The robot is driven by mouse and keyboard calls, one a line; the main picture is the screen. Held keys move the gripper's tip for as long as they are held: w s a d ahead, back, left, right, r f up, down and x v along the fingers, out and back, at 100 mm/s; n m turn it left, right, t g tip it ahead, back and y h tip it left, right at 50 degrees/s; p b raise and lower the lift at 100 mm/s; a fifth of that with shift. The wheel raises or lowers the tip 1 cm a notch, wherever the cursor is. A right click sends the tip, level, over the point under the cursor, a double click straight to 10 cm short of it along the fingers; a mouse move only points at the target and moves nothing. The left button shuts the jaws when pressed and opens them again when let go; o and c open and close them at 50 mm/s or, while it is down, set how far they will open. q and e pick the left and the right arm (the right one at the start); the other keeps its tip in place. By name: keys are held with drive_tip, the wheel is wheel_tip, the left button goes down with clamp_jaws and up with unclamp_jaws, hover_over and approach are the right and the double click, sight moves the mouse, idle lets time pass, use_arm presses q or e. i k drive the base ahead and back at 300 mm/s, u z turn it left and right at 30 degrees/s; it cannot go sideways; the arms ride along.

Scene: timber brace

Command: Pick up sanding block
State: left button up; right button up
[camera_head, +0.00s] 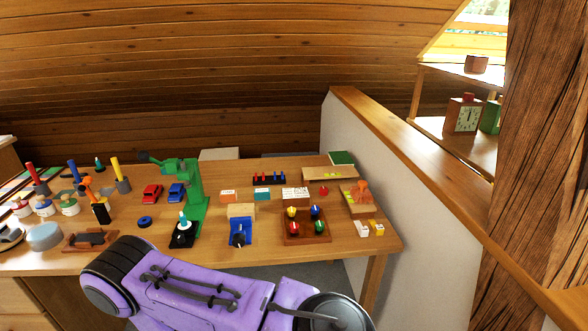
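I cannot tell for sure which thing is the sanding block. On the wooden workbench (170,256) lie an orange-and-white block (228,196) and a teal-and-white block (262,193), side by side near the middle. A pale wooden block (241,211) sits just in front of them at a blue tool (240,232). A reddish-brown wooden piece (90,239) lies near the front left edge. Neither of my grippers shows; only a purple arm of mine crosses the bottom, in front of the bench, and hides part of its front.
A green clamp-like stand (193,195) rises left of the middle. Red and blue toy cars (152,193) stand beside it. A tray with coloured knobs (306,228) is to the right. A half wall (385,190) and a timber post (530,130) bound the right side.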

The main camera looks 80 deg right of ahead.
sight(263, 194)
drive_tip(key=u, duration=0.05)
drive_tip(key=k, duration=0.2)
drive_tip(key=z, duration=1.25)
